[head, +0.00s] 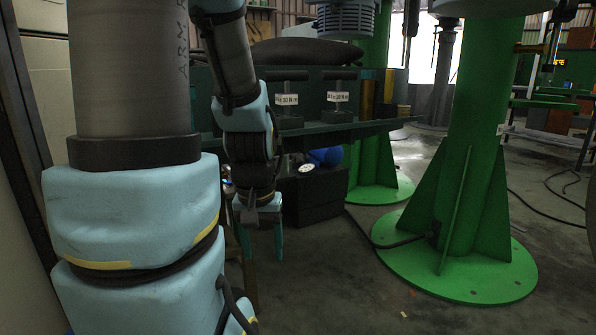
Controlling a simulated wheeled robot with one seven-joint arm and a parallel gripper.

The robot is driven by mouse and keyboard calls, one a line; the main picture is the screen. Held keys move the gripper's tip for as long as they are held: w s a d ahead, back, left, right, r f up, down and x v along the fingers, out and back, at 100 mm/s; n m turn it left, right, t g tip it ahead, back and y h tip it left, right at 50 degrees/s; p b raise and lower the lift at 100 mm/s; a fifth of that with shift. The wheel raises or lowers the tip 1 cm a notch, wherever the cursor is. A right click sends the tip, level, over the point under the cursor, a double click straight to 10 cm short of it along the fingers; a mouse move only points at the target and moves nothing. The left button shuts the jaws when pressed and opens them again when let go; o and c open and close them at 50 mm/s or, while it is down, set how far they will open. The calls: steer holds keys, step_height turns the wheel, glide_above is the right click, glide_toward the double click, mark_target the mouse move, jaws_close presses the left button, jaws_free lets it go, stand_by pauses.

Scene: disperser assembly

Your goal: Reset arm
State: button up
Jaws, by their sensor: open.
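My arm (140,215) fills the left side of the head view, with light blue covers and grey links. It bends over and hangs down near the picture's middle left. My gripper (261,245) points downward at its end, in front of the dark bench. Its two teal fingers are apart and no object shows between them. The space behind the fingers is dark and partly hidden by my arm.
A dark bench (345,130) holds two T-handled tools (338,95) with torque labels. Below it are a black box (318,200), a dial gauge (307,168) and a blue rounded object (325,156). A green column (475,150) stands right on a round base; cables cross the floor.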

step_height(320, 180, up, 37)
steer(key=p, duration=3.5)
steer(key=shift+w+f, duration=0.2)
steer(key=shift+w, duration=0.05)
